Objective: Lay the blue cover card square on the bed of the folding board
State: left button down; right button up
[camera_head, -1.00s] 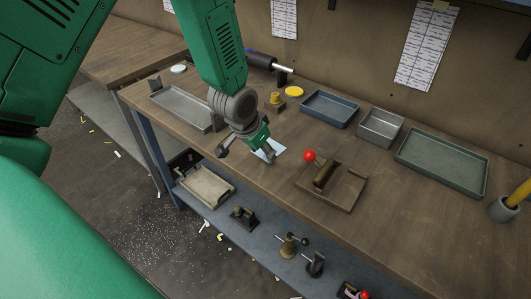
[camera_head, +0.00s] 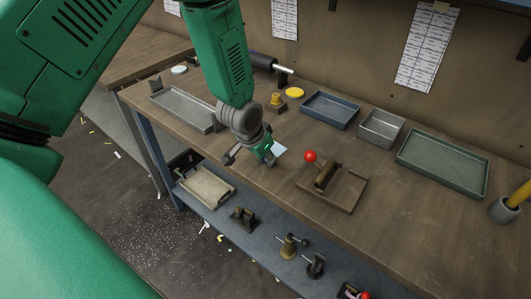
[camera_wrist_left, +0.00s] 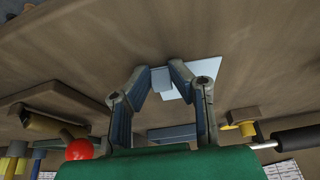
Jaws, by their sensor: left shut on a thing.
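The light blue cover card (camera_head: 280,148) is in the grip of my left gripper (camera_head: 267,160), and the gripper hides part of it in the head view. In the left wrist view the card (camera_wrist_left: 206,72) sticks out past the fingers of my left gripper (camera_wrist_left: 163,72), which are closed in on it. The folding board (camera_head: 345,196) is a brown wooden board with a dark roller and a red ball knob (camera_head: 310,156). It lies on the bench to the right of the gripper and card. My right gripper is not in view.
A long grey tray (camera_head: 183,110) lies left of the arm. A blue tray (camera_head: 329,111), a small grey tray (camera_head: 380,128) and a green tray (camera_head: 444,163) line the back. A yellow disc (camera_head: 295,92) lies behind. Bare bench top separates card and board.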

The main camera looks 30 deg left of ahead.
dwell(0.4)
pick_arm(q)
notch_tip(320, 180, up, 6)
jog(key=p, duration=0.5)
jog(key=shift+f, duration=0.3)
dwell(0.3)
jog(key=shift+f+b, duration=1.7)
jog(key=shift+f, duration=1.05)
jog(key=shift+f, duration=0.15)
